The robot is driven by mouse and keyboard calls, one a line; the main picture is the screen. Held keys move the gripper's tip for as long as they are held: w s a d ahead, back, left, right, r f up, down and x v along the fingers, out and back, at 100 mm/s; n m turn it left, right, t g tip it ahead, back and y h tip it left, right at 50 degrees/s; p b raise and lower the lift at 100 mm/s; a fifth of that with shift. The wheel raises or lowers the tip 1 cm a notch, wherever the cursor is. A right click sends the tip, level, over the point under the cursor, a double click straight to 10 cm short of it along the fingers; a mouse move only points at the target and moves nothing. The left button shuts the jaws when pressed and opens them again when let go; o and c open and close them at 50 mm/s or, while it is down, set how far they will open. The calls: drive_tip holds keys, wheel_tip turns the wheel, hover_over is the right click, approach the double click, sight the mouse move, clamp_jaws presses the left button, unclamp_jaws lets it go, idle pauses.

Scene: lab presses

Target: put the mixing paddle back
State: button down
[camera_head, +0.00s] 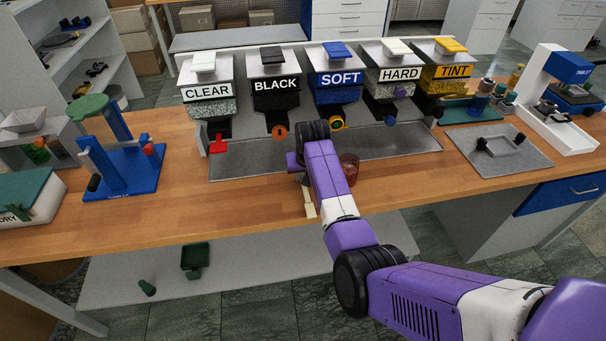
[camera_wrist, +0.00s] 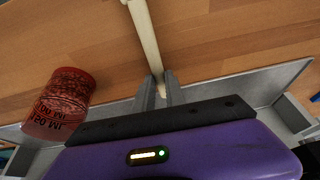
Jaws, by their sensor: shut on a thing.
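The mixing paddle is a thin cream stick (camera_wrist: 146,38) in the wrist view, running from between my fingertips to the top edge of the picture. My gripper (camera_wrist: 158,90) is shut on one end of it. In the head view the paddle (camera_head: 309,204) shows below my wrist, its wider pale end pointing toward the front edge of the wooden bench (camera_head: 225,222). My fingers are mostly hidden there behind my wrist. I cannot tell whether the paddle touches the bench.
A red, printed cup (camera_wrist: 60,103) stands just beside my gripper; it also shows in the head view (camera_head: 350,170). Behind is a row of labelled dispensers (camera_head: 336,80) over a grey tray (camera_head: 240,162). A blue press (camera_head: 125,165) stands left. The bench front left of my arm is clear.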

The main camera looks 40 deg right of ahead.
sight(306, 189)
drive_tip(key=shift+f, duration=0.2)
drive_tip(key=shift+f, duration=0.35)
drive_tip(key=c, duration=1.4)
unclamp_jaws()
drive_tip(key=shift+r, duration=0.65)
drive_tip(key=b+v, duration=0.1)
drive_tip(key=v, duration=1)
drive_tip(key=shift+s+a+r+b, duration=0.1)
drive_tip(key=shift+s+r+b, duration=0.05)
drive_tip(key=shift+r+b, duration=0.15)
